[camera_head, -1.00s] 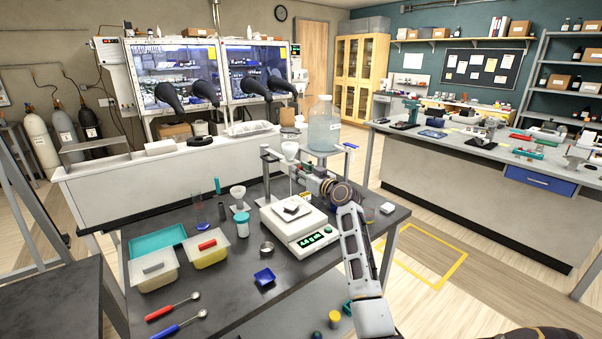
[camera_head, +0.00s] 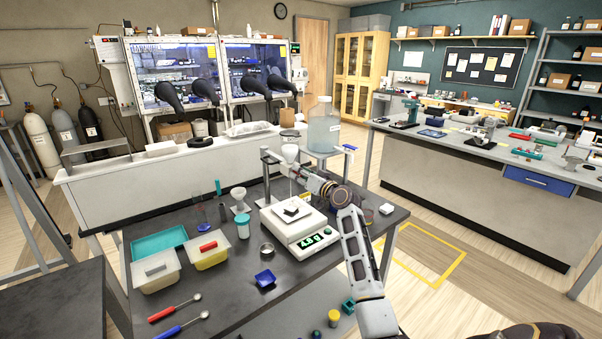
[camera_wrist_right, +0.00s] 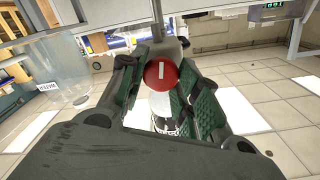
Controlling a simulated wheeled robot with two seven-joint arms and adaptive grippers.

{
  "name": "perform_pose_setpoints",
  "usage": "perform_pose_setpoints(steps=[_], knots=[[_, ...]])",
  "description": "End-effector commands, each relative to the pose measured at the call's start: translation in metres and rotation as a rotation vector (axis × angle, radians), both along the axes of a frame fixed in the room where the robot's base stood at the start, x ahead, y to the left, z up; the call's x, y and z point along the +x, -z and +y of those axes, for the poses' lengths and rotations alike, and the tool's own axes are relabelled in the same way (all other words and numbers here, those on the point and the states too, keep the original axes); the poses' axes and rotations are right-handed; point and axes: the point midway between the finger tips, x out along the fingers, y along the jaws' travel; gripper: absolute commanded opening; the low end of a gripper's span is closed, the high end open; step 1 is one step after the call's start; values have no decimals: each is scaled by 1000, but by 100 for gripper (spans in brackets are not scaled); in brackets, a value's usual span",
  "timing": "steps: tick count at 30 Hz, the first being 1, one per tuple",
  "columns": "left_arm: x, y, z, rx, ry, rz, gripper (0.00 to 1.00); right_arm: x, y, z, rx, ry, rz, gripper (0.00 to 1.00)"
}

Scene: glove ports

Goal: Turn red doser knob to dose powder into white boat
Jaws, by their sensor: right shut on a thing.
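The red doser knob (camera_wrist_right: 163,73) shows in the right wrist view, round with a short white line on its face. My right gripper (camera_wrist_right: 160,100) is shut around it, with green-padded fingers on both sides. In the head view the right gripper (camera_head: 310,182) is at the doser, and the knob is hidden there. The doser's white funnel-shaped top (camera_head: 290,152) is held on a stand above the balance (camera_head: 299,232). The white boat (camera_head: 292,210) sits on the balance's dark pan, below the doser. The green display (camera_head: 313,241) is lit. My left gripper is out of view.
A large clear bottle (camera_head: 323,130) stands close behind the doser.

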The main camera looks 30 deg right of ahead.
Motion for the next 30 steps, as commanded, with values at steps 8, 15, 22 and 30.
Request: perform_pose_setpoints(steps=[8, 15, 22, 30], knots=[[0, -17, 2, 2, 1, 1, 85, 0, -2, -1, 235, 1, 19, 8], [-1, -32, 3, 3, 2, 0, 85, 0, -2, -2, 456, 1, 37, 8], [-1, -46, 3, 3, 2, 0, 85, 0, -1, -2, 664, 1, 53, 8], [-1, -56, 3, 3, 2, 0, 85, 0, 0, -3, 836, 1, 65, 8]])
